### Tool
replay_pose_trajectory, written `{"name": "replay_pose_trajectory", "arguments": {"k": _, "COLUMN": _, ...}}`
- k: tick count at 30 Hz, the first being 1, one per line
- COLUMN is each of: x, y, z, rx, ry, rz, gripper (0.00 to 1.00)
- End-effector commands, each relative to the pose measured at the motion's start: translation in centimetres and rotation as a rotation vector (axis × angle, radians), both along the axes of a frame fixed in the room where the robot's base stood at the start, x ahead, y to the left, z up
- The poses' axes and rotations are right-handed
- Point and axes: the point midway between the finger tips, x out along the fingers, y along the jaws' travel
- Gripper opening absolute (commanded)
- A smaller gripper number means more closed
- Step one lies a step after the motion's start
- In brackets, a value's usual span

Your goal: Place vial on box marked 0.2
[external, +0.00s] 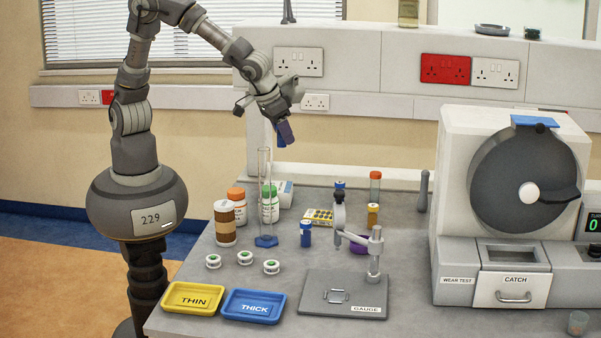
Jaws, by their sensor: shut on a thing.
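My gripper (284,132) is raised above the back left of the bench, pointing down, above a tall clear cylinder (264,195) with a blue foot. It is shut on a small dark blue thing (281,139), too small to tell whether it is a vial. I can read no box marked 0.2.
A yellow THIN tray (193,312) and a blue THICK tray (252,319) lie at the front left. The GAUGE stand (345,294) is right of them. Tubs (225,224), white spools (245,258) and a large wear-test machine (525,165) occupy the bench.

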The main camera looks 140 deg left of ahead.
Motion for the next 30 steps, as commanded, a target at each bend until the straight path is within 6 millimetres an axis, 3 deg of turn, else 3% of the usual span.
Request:
{"name": "replay_pose_trajectory", "arguments": {"k": 3, "x": -2.6, "y": 0.7, "z": -0.1, "rx": -0.001, "ry": 0.002, "rz": 0.096, "gripper": 0.03}}
{"name": "replay_pose_trajectory", "arguments": {"k": 8, "x": -5.3, "y": 1.4, "z": -0.3, "rx": -0.001, "ry": 0.001, "rz": 0.194, "gripper": 0.03}}
{"name": "replay_pose_trajectory", "arguments": {"k": 30, "x": -5.0, "y": 1.4, "z": -11.6, "rx": -0.001, "ry": 0.003, "rz": 0.184, "gripper": 0.03}}
